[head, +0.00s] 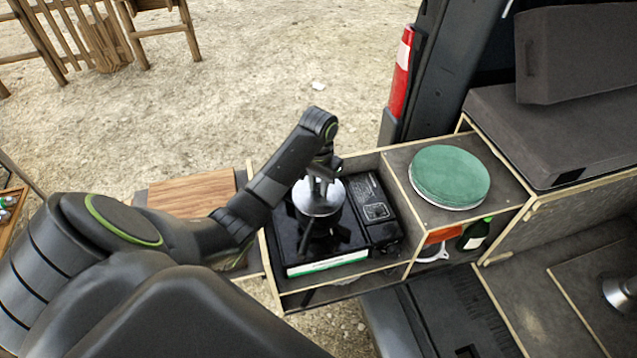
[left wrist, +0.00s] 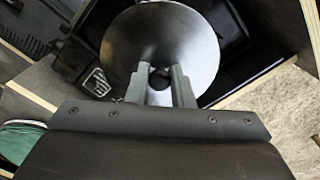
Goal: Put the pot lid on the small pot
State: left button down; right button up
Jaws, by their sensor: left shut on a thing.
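The pot lid (head: 316,208), a shiny silver disc, is above the black camping stove (head: 285,240) in the head view. My left gripper (head: 322,175) is over the lid and shut on its knob. In the left wrist view the lid (left wrist: 190,45) fills the upper middle, with the dark knob between the fingertips of my left gripper (left wrist: 159,80). The small pot cannot be made out clearly; a dark handle-like shape shows just below the lid, and the lid hides what is under it. I cannot tell whether the lid touches anything below. My right gripper is out of view.
A round green-topped thing (head: 450,175) stands on the wooden box right of the stove. A green bottle (head: 474,235) is in the compartment below. A silvery round thing (head: 622,293) is cut off at the right edge. A wooden board (head: 190,190) lies left of the stove.

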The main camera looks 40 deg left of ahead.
pick_arm(q)
jog(key=shift+f, duration=0.15)
dwell(0.5)
jog(key=c, duration=0.7)
grip_release()
jog(key=shift+s, duration=0.1)
dwell(0.3)
